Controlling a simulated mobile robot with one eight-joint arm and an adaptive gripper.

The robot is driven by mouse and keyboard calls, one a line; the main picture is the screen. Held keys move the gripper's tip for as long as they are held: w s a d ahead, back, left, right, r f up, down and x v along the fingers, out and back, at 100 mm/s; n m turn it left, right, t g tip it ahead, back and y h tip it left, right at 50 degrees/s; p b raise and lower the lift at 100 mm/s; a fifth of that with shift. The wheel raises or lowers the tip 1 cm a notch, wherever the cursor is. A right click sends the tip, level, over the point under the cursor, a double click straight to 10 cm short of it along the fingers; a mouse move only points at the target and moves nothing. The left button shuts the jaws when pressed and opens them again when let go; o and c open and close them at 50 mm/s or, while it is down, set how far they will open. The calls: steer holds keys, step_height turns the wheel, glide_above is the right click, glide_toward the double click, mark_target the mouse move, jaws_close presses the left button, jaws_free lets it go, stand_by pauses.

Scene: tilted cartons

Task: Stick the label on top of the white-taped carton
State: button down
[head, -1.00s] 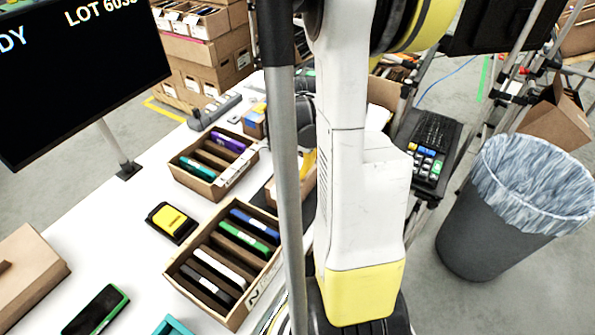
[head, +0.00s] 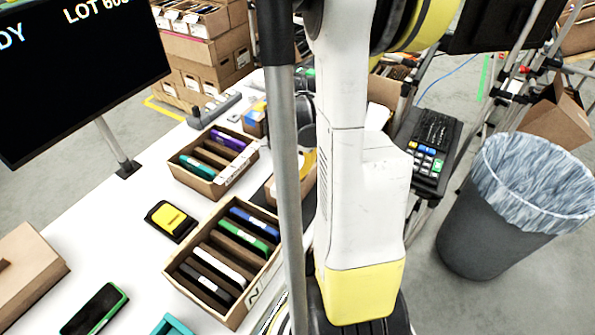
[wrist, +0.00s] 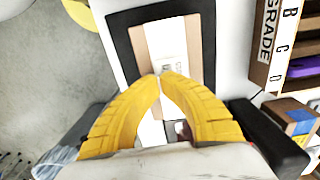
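In the wrist view a brown carton with a white tape strip (wrist: 153,35) along its middle lies within a black border (wrist: 121,42). My gripper (wrist: 160,75) is over it, its two yellow fingers curving in until the tips almost meet. A small white label (wrist: 170,66) with grey print shows right at the fingertips and appears pinched there. The gap between label and carton cannot be judged. The fingers and palm hide the carton's near part. In the head view my arm and column hide the gripper and this carton.
On the white table (head: 95,215) stand open boxes of coloured cases (head: 225,258) (head: 212,160), a yellow-black device (head: 171,221) and a green-edged device (head: 95,310). A lined bin (head: 500,215) stands right. In the wrist view an open box (wrist: 285,45) is close at the right.

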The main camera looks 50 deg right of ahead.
steer(key=c, duration=1.5)
jaws_free()
steer(key=shift+c, duration=0.2)
steer(key=shift+r, duration=0.15)
step_height(320, 180, up, 18)
steer(key=p, duration=0.5)
